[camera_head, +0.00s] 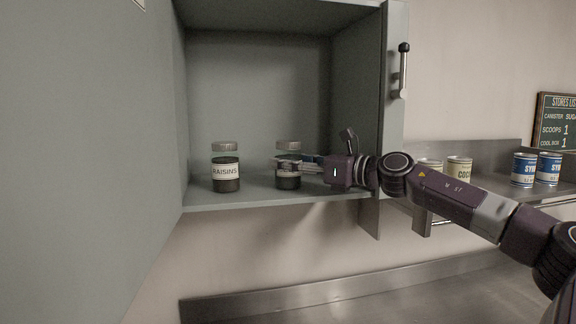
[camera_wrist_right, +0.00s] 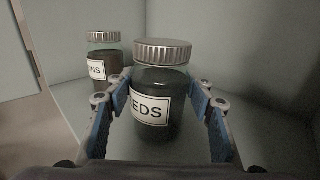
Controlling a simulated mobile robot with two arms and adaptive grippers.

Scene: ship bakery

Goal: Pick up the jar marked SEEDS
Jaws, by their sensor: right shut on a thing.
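The jar marked SEEDS (camera_head: 289,183) stands upright on the cabinet shelf in the head view, with a grey metal lid and dark contents. In the right wrist view the SEEDS jar (camera_wrist_right: 160,90) shows a white label, of which "EDS" is readable. My right gripper (camera_head: 305,166) reaches in from the right and is shut on this jar, with a finger across its label in the head view. In the right wrist view the blue-padded fingers (camera_wrist_right: 166,112) lie on both sides of the jar. My left gripper is not in view.
A RAISINS jar (camera_head: 226,172) stands on the same shelf to the left, apart from the SEEDS jar. The cabinet's right wall and open door edge (camera_head: 394,120) with a handle are close to my right arm. Several cans, one a blue can (camera_head: 523,170), stand on a shelf at right.

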